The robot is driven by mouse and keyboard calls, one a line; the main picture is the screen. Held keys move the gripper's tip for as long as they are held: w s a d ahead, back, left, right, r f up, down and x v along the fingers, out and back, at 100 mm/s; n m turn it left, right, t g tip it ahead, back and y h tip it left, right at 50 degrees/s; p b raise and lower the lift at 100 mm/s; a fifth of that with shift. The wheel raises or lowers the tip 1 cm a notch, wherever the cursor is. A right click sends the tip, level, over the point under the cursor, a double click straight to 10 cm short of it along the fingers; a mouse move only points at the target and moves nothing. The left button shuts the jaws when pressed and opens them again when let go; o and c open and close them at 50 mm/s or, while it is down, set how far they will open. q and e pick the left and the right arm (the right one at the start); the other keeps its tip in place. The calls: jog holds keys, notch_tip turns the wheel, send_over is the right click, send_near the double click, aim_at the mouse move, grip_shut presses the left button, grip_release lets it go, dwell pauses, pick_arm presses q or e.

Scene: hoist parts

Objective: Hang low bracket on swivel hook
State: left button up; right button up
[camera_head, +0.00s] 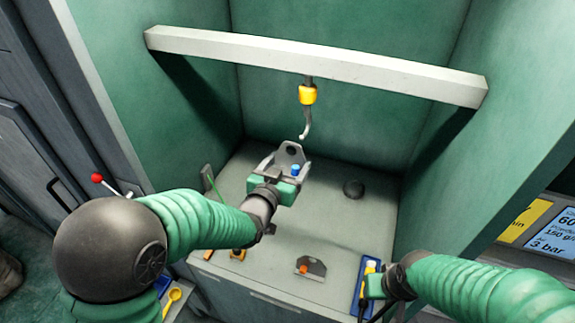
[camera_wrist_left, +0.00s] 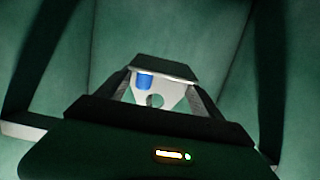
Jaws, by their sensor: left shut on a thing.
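My left gripper (camera_head: 281,181) is shut on a grey bracket (camera_head: 291,161) with a hole near its top and a blue knob (camera_head: 296,170) at its side. The bracket is held up over the bench, below the hook and slightly left of it, apart from it. In the left wrist view the bracket (camera_wrist_left: 172,91) sits between the fingers, with its hole and blue knob visible. The swivel hook (camera_head: 306,125) hangs from a yellow swivel (camera_head: 307,95). My right gripper (camera_head: 374,285) is low at the right; its finger opening is unclear.
A pale crossbar (camera_head: 315,65) spans the green-walled bay and carries the hook. Another grey bracket (camera_head: 315,267) with an orange knob lies at the bench front. A blue tray (camera_head: 358,300) is by my right gripper.

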pick_arm(q)
jog(key=shift+p+x, duration=0.35)
jog(key=shift+x, duration=0.45)
jog(key=shift+w+d+r, duration=0.15)
jog(key=shift+w, duration=0.15)
jog(key=shift+w+d+r+g+p, duration=0.1)
jog(key=shift+w+d+g+p, duration=0.2)
jog(key=shift+w+d+p, duration=0.25)
jog(key=shift+w+p, duration=0.35)
jog(key=shift+p, duration=0.05)
jog(key=w+d+f+t+b, duration=0.1)
jog(key=w+d+f+b, duration=0.1)
jog(key=w+b, duration=0.4)
jog(key=shift+f, duration=0.4)
jog(key=shift+w, duration=0.1)
